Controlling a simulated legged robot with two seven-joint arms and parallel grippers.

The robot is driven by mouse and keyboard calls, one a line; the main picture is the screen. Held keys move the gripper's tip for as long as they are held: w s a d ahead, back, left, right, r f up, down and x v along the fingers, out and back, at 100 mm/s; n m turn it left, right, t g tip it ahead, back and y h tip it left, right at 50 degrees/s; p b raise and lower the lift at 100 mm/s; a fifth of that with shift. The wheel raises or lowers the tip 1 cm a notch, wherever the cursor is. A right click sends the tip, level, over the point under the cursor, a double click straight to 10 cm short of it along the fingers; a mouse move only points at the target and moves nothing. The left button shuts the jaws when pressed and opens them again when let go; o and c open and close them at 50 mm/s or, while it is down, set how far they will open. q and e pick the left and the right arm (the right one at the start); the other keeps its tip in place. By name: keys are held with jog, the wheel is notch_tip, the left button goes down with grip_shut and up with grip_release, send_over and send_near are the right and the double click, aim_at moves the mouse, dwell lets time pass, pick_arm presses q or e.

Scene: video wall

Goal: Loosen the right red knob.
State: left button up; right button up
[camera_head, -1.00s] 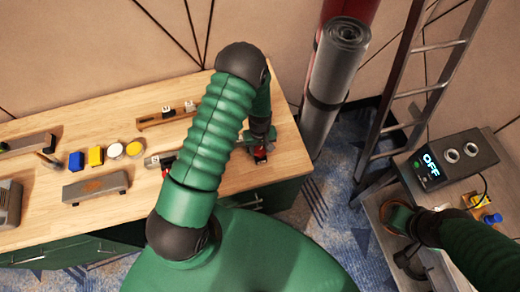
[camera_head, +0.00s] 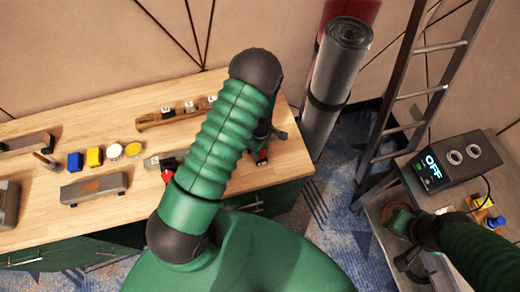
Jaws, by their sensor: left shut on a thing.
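My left gripper (camera_head: 262,151) is at the right end of the wooden workbench, partly hidden behind my own green forearm. It is shut around the right red knob (camera_head: 262,157), of which only a small red patch shows. Another red knob (camera_head: 168,175) shows further left on a small grey fixture, just left of my arm. My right gripper (camera_head: 402,224) is low at the right, over the metal cart. Its fingers are too dark and small to read.
A ladder (camera_head: 406,95) and a grey roll (camera_head: 336,80) stand between bench and cart.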

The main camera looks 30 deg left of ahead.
aim_at(262, 152)
pick_arm(q)
jog(key=shift+w+d+n, duration=0.1)
jog(key=shift+n, duration=0.3)
jog(key=o, duration=1.3)
jog(key=shift+o, duration=0.2)
notch_tip(262, 152, up, 17)
jog(key=b, duration=0.1)
jog(key=shift+f, duration=0.15)
